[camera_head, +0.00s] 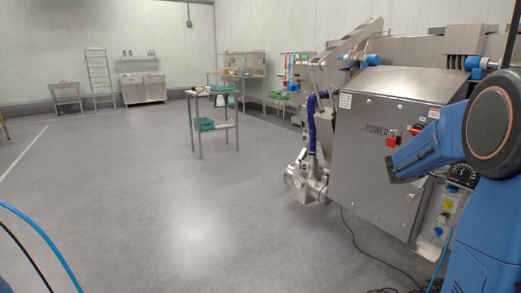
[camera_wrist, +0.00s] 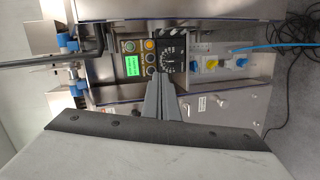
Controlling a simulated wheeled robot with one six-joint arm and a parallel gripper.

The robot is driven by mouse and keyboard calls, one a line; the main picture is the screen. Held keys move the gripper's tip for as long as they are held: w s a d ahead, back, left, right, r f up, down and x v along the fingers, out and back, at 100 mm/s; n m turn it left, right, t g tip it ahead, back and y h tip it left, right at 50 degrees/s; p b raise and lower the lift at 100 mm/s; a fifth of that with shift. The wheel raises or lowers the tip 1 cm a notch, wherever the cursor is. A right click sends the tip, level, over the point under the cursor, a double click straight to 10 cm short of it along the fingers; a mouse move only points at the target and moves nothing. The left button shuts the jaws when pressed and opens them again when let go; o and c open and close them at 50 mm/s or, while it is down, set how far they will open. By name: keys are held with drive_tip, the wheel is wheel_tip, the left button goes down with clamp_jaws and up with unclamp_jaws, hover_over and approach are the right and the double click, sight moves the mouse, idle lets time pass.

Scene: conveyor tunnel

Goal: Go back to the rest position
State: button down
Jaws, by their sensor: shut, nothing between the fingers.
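My gripper (camera_wrist: 160,84) is in the wrist view, with its two grey fingers together and nothing between them. It points at a control panel on the steel machine, and a gap between fingertips and panel cannot be judged. The panel has a lit green display (camera_wrist: 132,65), several round buttons and a black dial (camera_wrist: 170,60). In the head view my blue arm reaches across the right side in front of the steel machine (camera_head: 375,160). The gripper's fingers cannot be made out in that view.
The machine's cabinet carries a red part (camera_head: 392,138) beside the word POWER. Blue and yellow sockets (camera_wrist: 212,64) with a blue cable sit beside the panel. Black cables lie on the floor. A steel trolley (camera_head: 213,125) stands mid-room. The floor (camera_head: 130,200) at left is clear.

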drive_tip(key=s+a+f+y, duration=0.3)
drive_tip(key=s+a+y, duration=0.2)
drive_tip(key=s+a, duration=0.7)
drive_tip(key=s+a+f+m+y, duration=0.1)
drive_tip(key=s+a+f+y, duration=0.3)
drive_tip(key=s+a, duration=0.8)
drive_tip(key=s+a+f+y, duration=0.4)
drive_tip(key=s+a, duration=0.7)
drive_tip(key=a, duration=0.7)
drive_tip(key=shift+s+f+m+y, duration=0.2)
drive_tip(key=shift+s+m+y, duration=0.2)
drive_tip(key=shift+y, duration=0.6)
